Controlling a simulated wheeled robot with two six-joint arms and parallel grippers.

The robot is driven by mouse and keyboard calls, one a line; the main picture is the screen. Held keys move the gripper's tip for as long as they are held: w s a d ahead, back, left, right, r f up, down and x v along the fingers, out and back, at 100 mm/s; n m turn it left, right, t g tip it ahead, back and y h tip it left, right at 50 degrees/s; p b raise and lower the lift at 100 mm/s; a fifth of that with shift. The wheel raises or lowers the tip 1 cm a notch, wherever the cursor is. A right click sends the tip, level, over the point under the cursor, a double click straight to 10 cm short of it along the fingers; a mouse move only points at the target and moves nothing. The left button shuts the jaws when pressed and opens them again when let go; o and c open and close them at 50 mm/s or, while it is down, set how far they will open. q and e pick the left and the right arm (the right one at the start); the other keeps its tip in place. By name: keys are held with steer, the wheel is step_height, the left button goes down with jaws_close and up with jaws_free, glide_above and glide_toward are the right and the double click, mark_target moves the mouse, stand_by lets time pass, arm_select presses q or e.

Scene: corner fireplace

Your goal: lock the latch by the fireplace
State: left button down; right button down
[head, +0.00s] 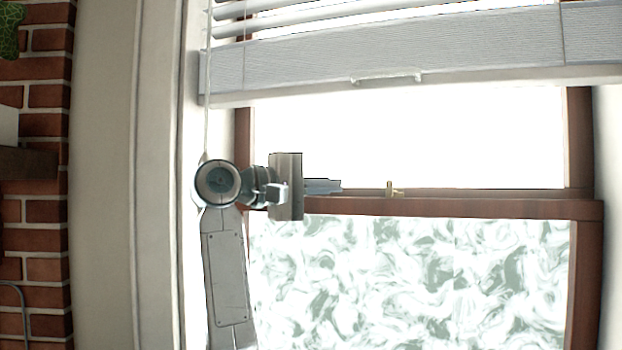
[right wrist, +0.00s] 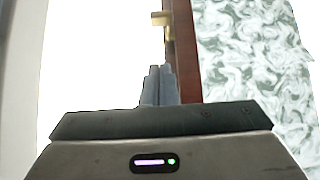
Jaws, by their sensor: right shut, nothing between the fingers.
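The latch (head: 393,190) is a small brass piece on the wooden middle rail of the window. It also shows in the right wrist view (right wrist: 163,20), just beyond my fingertips. My right gripper (head: 338,186) is shut and empty, to the left of the latch in the head view. Its fingers point right along the rail, with a gap between the fingertips and the latch. In the right wrist view the closed fingertips (right wrist: 160,70) point at the rail near the latch. My left gripper is not in view.
The wooden rail (head: 480,207) runs across the window, with frosted patterned glass (head: 420,280) below it. A lowered blind (head: 400,60) hangs above. A pale wall (head: 105,180) and red brickwork (head: 45,270) stand at the left. The space right of the latch is clear.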

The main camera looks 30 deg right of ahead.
steer(key=s+d+p, duration=0.2)
steer(key=s+d, duration=0.1)
steer(key=d, duration=0.3)
steer(key=shift+s+d+p, duration=0.3)
steer(key=shift+s, duration=0.05)
steer(key=shift+w, duration=0.1)
